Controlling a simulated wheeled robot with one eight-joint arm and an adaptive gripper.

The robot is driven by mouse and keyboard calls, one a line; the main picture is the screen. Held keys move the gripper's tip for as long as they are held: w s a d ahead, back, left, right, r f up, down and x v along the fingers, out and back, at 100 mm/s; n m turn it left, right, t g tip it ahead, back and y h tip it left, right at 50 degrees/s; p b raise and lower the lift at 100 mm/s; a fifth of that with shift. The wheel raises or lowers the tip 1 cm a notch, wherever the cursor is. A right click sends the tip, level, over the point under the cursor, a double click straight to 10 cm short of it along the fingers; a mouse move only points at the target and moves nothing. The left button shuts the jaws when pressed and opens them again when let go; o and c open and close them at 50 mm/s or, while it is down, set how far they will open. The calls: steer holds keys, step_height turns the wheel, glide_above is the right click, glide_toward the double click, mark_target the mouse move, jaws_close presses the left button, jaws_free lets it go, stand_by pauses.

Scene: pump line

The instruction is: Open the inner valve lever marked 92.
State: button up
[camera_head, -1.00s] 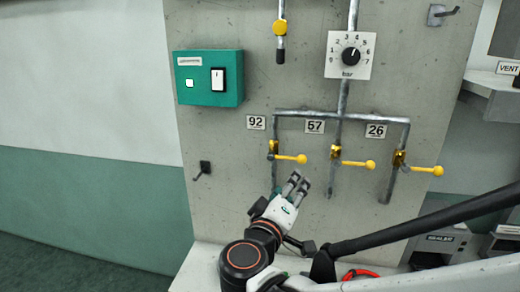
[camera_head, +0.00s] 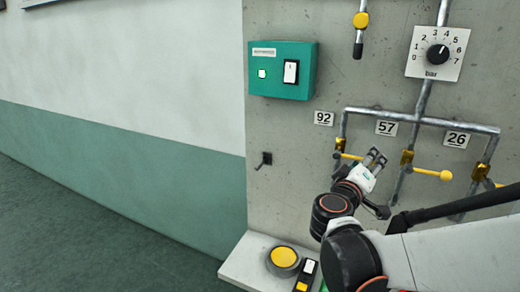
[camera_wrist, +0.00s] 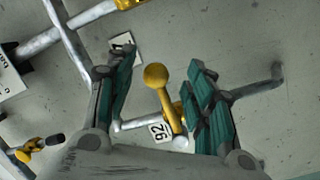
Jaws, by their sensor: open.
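The valve lever marked 92 (camera_head: 349,156) is yellow and points right from its brass valve in the head view. Its outer end is hidden there behind my gripper (camera_head: 375,157). The wrist view shows this lever (camera_wrist: 166,103) with its ball end between my open fingers (camera_wrist: 160,62) in the picture. I cannot tell how far the ball is from the fingers in depth. The 92 label (camera_head: 323,118) is above the valve, and it also shows in the wrist view (camera_wrist: 160,132). My gripper is open and holds nothing.
The 57 lever (camera_head: 433,173) is close to the right of my gripper. The 26 valve (camera_head: 481,172) stands farther right. A hook (camera_head: 264,160) sticks out at left, below a green switch box (camera_head: 282,70). A ledge with a yellow button (camera_head: 284,257) lies below.

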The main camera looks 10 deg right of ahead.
steer(key=shift+x, duration=0.85)
steer(key=shift+c, duration=0.4)
jaws_close()
